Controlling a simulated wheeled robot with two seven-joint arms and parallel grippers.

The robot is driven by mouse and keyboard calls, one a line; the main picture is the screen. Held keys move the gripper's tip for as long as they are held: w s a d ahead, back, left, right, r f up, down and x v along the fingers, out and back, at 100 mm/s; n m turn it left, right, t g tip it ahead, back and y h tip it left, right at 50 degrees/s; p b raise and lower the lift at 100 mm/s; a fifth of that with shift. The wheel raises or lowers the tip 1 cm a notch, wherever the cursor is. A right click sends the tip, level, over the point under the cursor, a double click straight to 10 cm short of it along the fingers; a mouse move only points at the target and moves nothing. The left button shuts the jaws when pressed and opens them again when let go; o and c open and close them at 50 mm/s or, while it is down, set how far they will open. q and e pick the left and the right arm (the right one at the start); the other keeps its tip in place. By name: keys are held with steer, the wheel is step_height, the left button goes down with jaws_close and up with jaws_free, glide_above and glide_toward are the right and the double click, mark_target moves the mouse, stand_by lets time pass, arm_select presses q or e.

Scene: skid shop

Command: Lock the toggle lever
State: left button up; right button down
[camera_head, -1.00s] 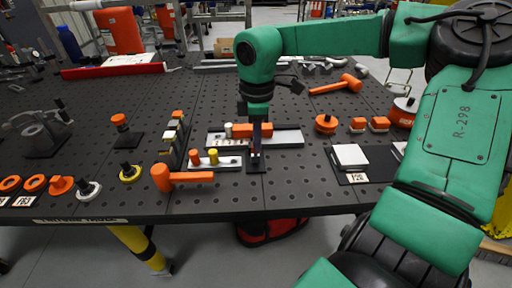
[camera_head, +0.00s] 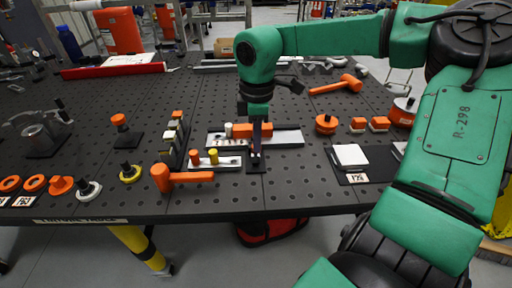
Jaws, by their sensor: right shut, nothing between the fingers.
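My right gripper (camera_head: 257,150) points straight down over the perforated dark table, near its front middle. Its fingers are shut with nothing held. Just under the fingertips is a small dark base with a light metal part (camera_head: 256,164), which may be the toggle lever's mount. The gripper covers most of it, so I cannot tell the lever's position or whether the fingers touch it. At the far left stands a grey metal device with a black-tipped handle (camera_head: 42,138). My left gripper is out of view.
An orange mallet (camera_head: 190,177) lies left of the gripper near the front edge. A metal rail with an orange block (camera_head: 245,131) lies behind the fingers. A white block on a black plate (camera_head: 350,156) is to the right. Another orange mallet (camera_head: 338,85) lies farther back.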

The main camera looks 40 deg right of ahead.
stand_by(0.5)
step_height(320, 180, down, 3)
steer(key=b, duration=0.2)
steer(key=shift+r+b, duration=0.1)
steer(key=shift+b, duration=0.25)
steer(key=shift+w+d, duration=0.5)
steer(key=shift+w, duration=0.2)
steer(key=shift+w+d, duration=0.5)
steer(key=shift+w, duration=0.15)
steer(key=shift+w+d, duration=1)
steer(key=shift+w, duration=0.3)
